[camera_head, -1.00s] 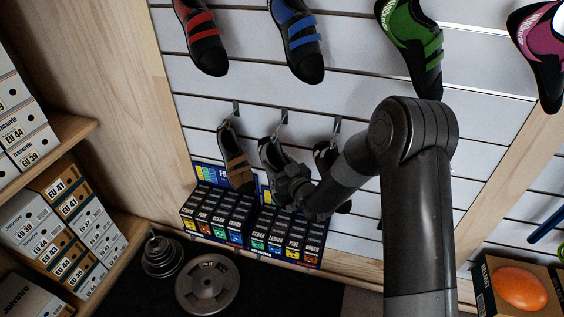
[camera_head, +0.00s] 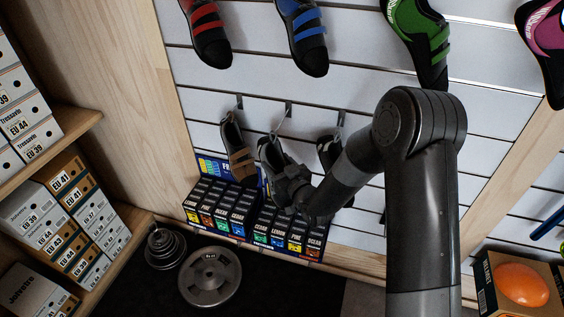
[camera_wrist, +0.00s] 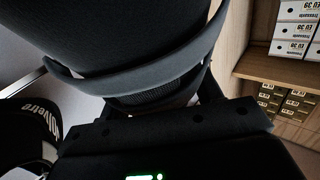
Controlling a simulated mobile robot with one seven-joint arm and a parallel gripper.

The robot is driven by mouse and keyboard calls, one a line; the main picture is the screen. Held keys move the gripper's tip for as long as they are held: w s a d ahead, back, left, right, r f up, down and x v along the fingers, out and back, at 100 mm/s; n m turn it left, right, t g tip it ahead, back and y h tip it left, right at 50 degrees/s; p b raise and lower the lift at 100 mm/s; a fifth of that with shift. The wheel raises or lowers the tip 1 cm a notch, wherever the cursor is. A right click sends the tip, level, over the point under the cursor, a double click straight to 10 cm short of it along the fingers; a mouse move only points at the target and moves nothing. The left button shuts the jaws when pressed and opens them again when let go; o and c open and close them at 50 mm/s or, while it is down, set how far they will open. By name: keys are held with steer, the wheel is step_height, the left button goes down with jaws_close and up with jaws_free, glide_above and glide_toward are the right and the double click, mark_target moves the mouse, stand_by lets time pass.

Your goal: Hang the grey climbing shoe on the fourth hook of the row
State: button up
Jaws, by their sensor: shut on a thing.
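The grey climbing shoe (camera_head: 270,153) is dark with a grey part and hangs toe down in front of the slatted wall, at the left end of my arm. My gripper (camera_head: 290,185) is shut on it and hides its lower part. A hook (camera_head: 289,108) shows just above and right of the shoe; a thin light loop runs between them, and I cannot tell whether it is on the hook. In the wrist view the shoe (camera_wrist: 120,35) and its grey strap fill the top, above my gripper (camera_wrist: 150,105). My arm covers the wall farther right, so the fourth hook is not clearly seen.
A brown shoe (camera_head: 237,152) hangs left of the grey one, and a black and white shoe (camera_head: 327,152) hangs right, partly behind my arm. Small boxes (camera_head: 222,208) stand below. Red (camera_head: 207,35), blue (camera_head: 303,38) and green (camera_head: 418,40) shoes hang above.

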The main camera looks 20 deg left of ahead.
steer(key=s+r, duration=0.1)
steer(key=s, duration=0.7)
steer(key=shift+s, duration=0.25)
steer(key=w+d+f+m+t+h, duration=0.1)
steer(key=w+d+f, duration=0.2)
steer(key=d+f, duration=2.25)
steer(key=w+d+r+m+t+h, duration=0.2)
steer(key=w+d+m+t+h, duration=0.15)
steer(key=d, duration=0.65)
step_height(320, 180, up, 15)
steer(key=w+m+t+h, duration=0.1)
steer(key=w+m+h, duration=0.1)
steer(key=m+h, duration=0.3)
steer(key=h, duration=0.4)
steer(key=shift+w+d+t, duration=0.35)
steer(key=shift+w+d, duration=0.05)
